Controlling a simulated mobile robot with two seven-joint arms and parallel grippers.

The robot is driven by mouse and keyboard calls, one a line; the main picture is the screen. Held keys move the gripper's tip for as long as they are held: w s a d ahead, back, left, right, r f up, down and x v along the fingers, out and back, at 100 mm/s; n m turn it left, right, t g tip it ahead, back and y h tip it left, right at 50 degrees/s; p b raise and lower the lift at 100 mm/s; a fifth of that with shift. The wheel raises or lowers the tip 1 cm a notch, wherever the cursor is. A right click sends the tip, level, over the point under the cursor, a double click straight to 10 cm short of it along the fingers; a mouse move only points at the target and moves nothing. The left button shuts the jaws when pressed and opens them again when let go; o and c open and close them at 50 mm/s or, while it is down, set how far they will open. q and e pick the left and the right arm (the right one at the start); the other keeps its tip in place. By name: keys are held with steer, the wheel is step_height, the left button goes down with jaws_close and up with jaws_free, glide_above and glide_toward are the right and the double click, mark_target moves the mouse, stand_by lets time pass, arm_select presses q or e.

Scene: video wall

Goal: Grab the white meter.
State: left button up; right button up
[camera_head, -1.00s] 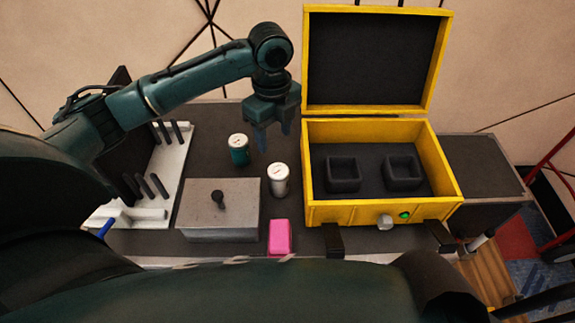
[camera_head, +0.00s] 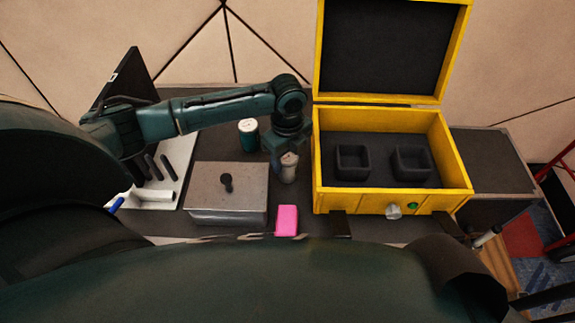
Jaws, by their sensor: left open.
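The white meter (camera_head: 288,173) is a small upright white cylinder on the dark table, left of the yellow case. My left gripper (camera_head: 289,160) is right at it, pointing down, with its fingers around or just in front of the upper part of the meter. The gripper is open; whether a finger touches the meter I cannot tell. The upper part of the meter is partly hidden by the gripper. A green meter (camera_head: 249,135) with a white top stands upright behind and to the left. My right gripper is not in view.
An open yellow case (camera_head: 391,203) with two dark square holders (camera_head: 352,161) stands on the right. A grey metal box (camera_head: 228,190) with a black knob is on the left. A pink block (camera_head: 287,220) lies in front. A white rack (camera_head: 178,155) is at far left.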

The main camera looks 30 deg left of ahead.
arm_select(q)
steer(key=shift+f, duration=0.15)
steer(key=c, duration=0.7)
